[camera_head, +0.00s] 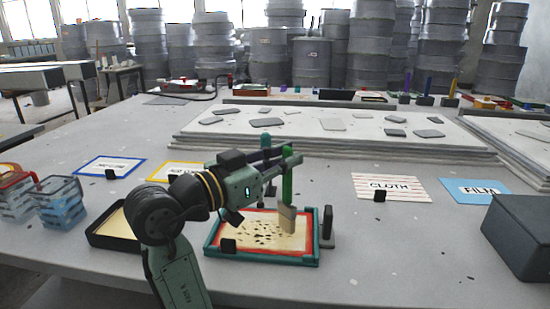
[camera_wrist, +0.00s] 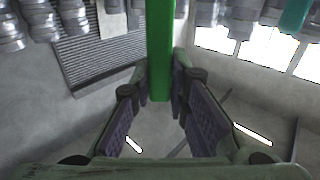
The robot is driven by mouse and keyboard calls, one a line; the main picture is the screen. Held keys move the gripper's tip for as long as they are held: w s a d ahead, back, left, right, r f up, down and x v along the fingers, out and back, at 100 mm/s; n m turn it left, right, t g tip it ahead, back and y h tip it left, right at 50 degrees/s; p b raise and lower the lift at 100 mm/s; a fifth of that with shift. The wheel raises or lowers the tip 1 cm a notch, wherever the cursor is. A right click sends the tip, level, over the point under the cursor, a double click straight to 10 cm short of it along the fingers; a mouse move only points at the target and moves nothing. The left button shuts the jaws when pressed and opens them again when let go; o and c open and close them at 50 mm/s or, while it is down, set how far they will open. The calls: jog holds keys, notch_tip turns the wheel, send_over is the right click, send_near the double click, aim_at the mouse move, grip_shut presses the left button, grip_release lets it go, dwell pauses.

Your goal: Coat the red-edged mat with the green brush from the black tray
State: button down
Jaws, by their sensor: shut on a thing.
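My gripper (camera_head: 284,163) is shut on the green handle of a brush (camera_head: 287,185) and holds it upright, with its broad beige head down. In the wrist view the green brush handle (camera_wrist: 160,45) stands between the two dark finger pads. The brush head is over the right part of the red-edged mat (camera_head: 262,245); I cannot tell whether it touches. The mat is cream with dark specks, mostly left of the brush, and lies in a teal frame. The black tray (camera_head: 97,239) with a pale content stands to the left, partly hidden by my arm.
A dark upright block (camera_head: 328,227) stands at the frame's right edge. Clear bins (camera_head: 60,204) are at the far left and a dark grey box (camera_head: 520,240) at the far right. A striped cloth card (camera_head: 390,187) and a blue film card (camera_head: 477,191) lie behind. The table between is clear.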

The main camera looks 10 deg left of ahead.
jog(key=shift+s+d+f, duration=0.7)
jog(key=shift+s+d, duration=0.9)
jog(key=shift+d, duration=1)
jog(key=shift+a, duration=9.1)
jog(key=d+b, duration=0.2)
jog(key=d, duration=1.5)
jog(key=shift+d+r, duration=0.3)
jog(key=shift+r, duration=0.1)
